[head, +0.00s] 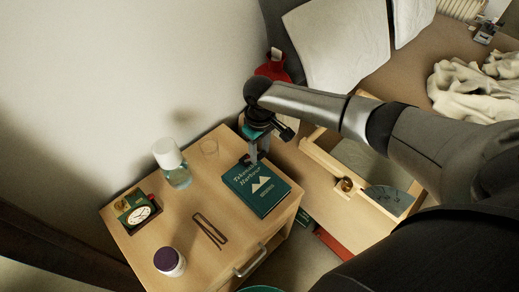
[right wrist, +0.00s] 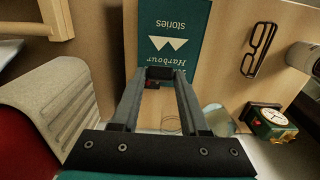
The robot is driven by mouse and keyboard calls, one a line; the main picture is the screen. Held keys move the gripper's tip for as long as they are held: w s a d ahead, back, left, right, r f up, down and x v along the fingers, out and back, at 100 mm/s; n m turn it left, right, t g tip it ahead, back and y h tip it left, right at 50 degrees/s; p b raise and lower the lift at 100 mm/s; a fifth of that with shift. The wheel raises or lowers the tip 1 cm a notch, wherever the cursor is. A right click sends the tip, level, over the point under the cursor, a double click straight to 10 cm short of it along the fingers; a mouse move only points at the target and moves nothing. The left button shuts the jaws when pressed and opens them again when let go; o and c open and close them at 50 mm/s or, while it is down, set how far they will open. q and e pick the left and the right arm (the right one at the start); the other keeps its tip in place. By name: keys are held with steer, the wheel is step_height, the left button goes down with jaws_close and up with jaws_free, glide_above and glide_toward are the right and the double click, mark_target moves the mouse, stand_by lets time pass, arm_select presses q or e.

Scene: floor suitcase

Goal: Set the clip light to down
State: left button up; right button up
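A green book (head: 256,188) lies flat on the wooden bedside table; its cover also shows in the right wrist view (right wrist: 168,25). My right gripper (head: 254,157) points down at the book's upper edge. In the right wrist view a small dark piece with a red spot (right wrist: 157,77) sits between my right fingertips at that edge. It may be the clip light; its shape and lamp angle are hidden. I cannot tell whether the fingers press on it. My left gripper is not in view.
On the table (head: 184,222) are a bottle (head: 176,172), a clock (head: 139,214), glasses (head: 210,229), a purple-lidded jar (head: 169,262) and a clear cup (head: 208,147). A red item (head: 272,68) stands behind my arm. A wooden-framed tray (head: 323,163) lies to the right.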

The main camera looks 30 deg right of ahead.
jaws_close()
stand_by(1.0)
